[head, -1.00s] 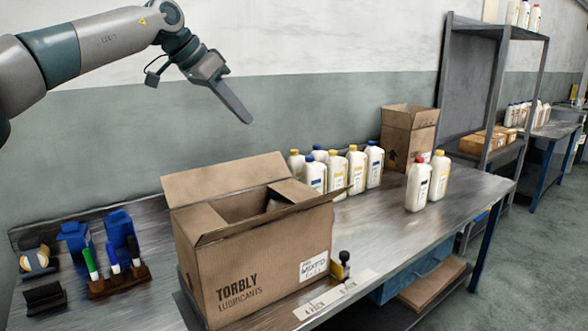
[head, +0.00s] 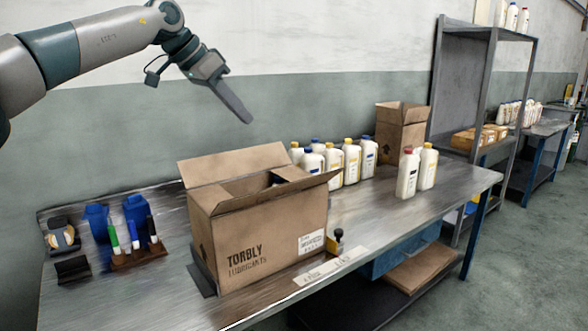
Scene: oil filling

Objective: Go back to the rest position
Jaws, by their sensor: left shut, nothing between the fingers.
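My left gripper (head: 236,104) is raised in front of the grey wall, above the open cardboard box. Its fingers are together and hold nothing. My left arm (head: 85,50) comes in from the upper left, well clear of the table. The open cardboard box (head: 262,238), marked TORBLY LUBRICANTS, stands on the metal table (head: 385,222) with its flaps spread. Something dark shows inside it, but most of the inside is hidden. My right gripper is not in view.
Several white bottles (head: 352,161) stand behind the box, and two more (head: 407,175) stand to the right. A second box (head: 402,130) is at the back. A marker holder (head: 138,256) is at the left. A shelf rack (head: 480,100) stands beyond the table.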

